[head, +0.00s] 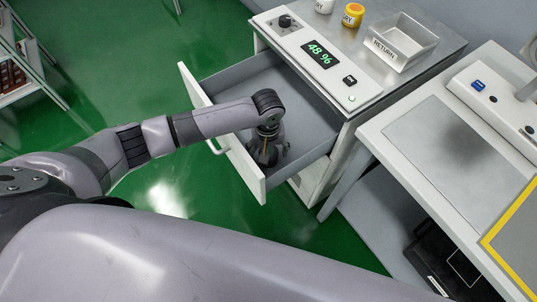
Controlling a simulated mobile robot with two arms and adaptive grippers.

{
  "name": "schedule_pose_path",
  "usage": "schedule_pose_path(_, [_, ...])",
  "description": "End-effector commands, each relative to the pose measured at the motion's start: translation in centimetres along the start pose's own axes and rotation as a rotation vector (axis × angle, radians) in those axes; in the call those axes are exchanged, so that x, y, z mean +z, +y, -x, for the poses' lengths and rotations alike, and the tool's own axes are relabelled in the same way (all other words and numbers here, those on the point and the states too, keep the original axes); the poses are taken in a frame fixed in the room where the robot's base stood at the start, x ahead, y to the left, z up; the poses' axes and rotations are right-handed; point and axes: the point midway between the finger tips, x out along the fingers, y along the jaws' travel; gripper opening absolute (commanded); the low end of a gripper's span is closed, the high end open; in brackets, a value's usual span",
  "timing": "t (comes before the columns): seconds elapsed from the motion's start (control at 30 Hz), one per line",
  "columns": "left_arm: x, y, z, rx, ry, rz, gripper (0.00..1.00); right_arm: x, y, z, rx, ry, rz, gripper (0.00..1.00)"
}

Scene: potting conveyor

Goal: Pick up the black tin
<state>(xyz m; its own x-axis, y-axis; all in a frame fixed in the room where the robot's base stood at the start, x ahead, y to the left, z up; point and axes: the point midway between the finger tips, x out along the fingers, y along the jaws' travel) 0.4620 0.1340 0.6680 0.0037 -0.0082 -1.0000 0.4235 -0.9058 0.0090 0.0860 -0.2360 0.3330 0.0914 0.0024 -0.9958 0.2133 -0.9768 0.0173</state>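I cannot make out a black tin in the head view. My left gripper (268,158) points down inside the open grey drawer (301,100), near its front panel. The wrist and gripper body cover the spot under them, so anything between the fingers is hidden. I cannot tell whether the fingers are open or shut. My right gripper is not in view.
On top are a yellow jar (353,15), a white jar (324,5) and a RETURN tray (425,39). A white table (380,140) stands right. Green floor lies open left.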

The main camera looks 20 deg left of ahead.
Motion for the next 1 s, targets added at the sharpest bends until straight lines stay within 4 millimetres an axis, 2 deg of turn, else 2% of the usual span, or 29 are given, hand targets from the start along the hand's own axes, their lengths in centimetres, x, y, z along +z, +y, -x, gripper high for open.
schedule_pose_path(0.3, [-0.02, 0.02, -0.58, 0.001, 0.001, 0.000, 0.72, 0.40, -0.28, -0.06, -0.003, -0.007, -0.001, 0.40])
schedule_pose_path(1.0, [-0.03, 0.03, -0.54, 0.001, 0.001, 0.000, 0.25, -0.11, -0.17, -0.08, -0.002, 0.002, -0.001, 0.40])
